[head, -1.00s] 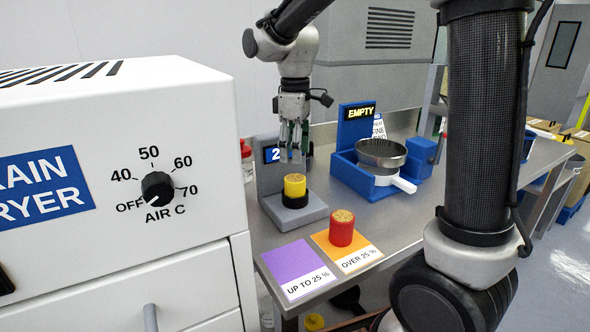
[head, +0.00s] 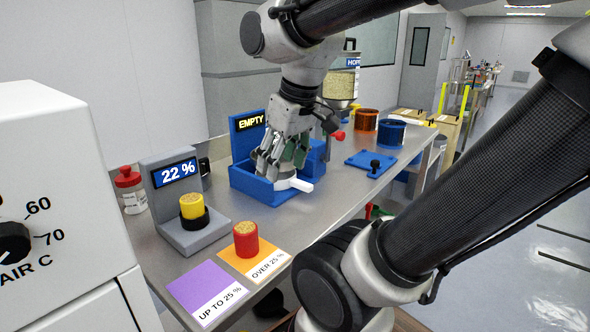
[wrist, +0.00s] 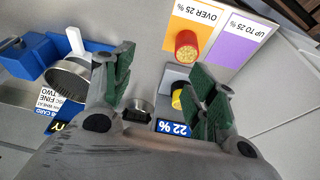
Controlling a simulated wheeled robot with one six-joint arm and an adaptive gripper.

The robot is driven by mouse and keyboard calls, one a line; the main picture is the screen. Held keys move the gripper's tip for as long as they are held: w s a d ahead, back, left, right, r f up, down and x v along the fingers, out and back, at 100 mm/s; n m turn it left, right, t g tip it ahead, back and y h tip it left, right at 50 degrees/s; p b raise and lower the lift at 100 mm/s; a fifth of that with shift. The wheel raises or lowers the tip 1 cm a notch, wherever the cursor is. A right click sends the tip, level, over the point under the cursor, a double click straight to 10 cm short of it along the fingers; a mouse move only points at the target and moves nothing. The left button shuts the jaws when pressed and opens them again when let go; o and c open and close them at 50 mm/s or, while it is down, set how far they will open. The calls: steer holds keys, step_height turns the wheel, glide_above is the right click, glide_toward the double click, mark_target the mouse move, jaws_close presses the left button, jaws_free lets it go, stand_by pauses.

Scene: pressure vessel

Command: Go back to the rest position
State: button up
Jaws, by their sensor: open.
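My gripper (head: 281,165) is open and empty, with both green-padded fingers apart in the wrist view (wrist: 163,78). In the head view it is in front of the blue sieve stand (head: 244,177) and hides most of the sieve. The wrist view shows the round metal sieve (wrist: 68,78). A yellow cup (head: 192,206) with grain sits on the grey meter (head: 178,236), whose display reads 22 %. A red cup (head: 246,239) with grain stands upright on the orange OVER 25 % card (head: 272,268). The purple UP TO 25 % card (head: 203,284) is bare.
The white grain dryer (head: 62,200) stands at the left. A red-lidded jar (head: 129,188) is behind the meter. Further right on the metal bench are a blue plate (head: 362,160), a blue bin (head: 391,133) and a brown bin (head: 366,119). A floor aisle lies at the right.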

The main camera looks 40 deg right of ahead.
steer(key=s, duration=0.1)
steer(key=s+f+m, duration=0.1)
steer(key=s+d, duration=0.1)
steer(key=shift+f+m+t, duration=0.25)
steer(key=shift+m+t, duration=0.05)
steer(key=shift+t, duration=0.1)
